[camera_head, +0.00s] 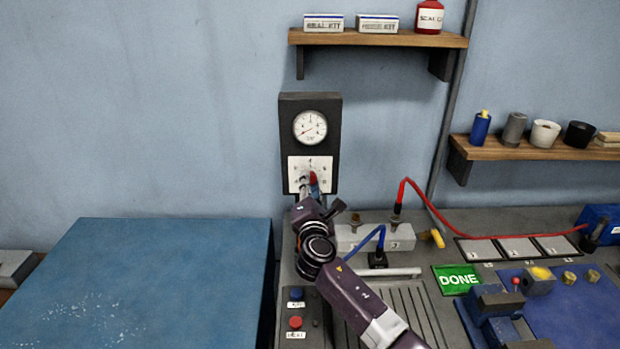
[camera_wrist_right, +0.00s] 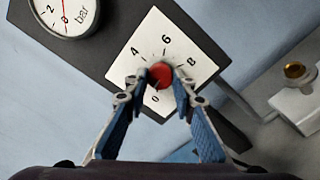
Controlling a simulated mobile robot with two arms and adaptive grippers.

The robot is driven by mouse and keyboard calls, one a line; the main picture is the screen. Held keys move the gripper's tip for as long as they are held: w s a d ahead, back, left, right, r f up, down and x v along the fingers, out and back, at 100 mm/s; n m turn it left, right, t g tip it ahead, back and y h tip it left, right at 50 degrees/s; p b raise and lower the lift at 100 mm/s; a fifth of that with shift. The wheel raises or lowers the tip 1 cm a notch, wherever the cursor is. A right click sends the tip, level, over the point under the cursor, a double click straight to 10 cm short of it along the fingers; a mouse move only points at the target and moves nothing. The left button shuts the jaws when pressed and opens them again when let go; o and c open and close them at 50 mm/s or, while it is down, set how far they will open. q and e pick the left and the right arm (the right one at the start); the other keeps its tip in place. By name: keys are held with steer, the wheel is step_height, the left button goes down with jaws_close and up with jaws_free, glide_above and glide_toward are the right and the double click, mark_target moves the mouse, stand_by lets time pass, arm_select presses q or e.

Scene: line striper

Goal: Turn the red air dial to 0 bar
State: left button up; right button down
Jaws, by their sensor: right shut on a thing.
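The red air dial (camera_wrist_right: 161,73) is a round red knob on a white scale plate (camera_wrist_right: 176,37) marked 0, 4, 6 and 8. My right gripper (camera_wrist_right: 163,84) is shut on the dial, with one blue-padded finger on each side. The left finger covers part of the scale, and I cannot tell where the knob points. In the head view the dial (camera_head: 313,178) shows red at my right gripper (camera_head: 311,186), below a round white gauge (camera_head: 310,127) on a dark panel. The gauge's reading is too small to tell. My left gripper is not in view.
Right of the panel stands a grey block (camera_head: 350,238) with brass fittings and a blue hose (camera_head: 368,237). A red hose (camera_head: 445,224) runs right across the bench. A green DONE pad (camera_head: 456,279) lies there. Shelves hang above. A large blue surface (camera_head: 150,280) at left is clear.

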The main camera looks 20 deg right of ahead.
steer(key=shift+w+d+r+n+p, duration=0.2)
steer(key=shift+n+p, duration=0.35)
steer(key=shift+n, duration=0.45)
steer(key=shift+s+d+r+n+p, duration=0.1)
steer(key=shift+r+n+p, duration=0.2)
steer(key=shift+n+p, duration=0.5)
steer(key=shift+n, duration=0.3)
steer(key=c, duration=1.8)
jaws_free()
steer(key=shift+f, duration=0.1)
steer(key=shift+o, duration=0.9)
steer(key=shift+f, duration=0.3)
steer(key=shift+a, duration=0.1)
steer(key=v, duration=1.2)
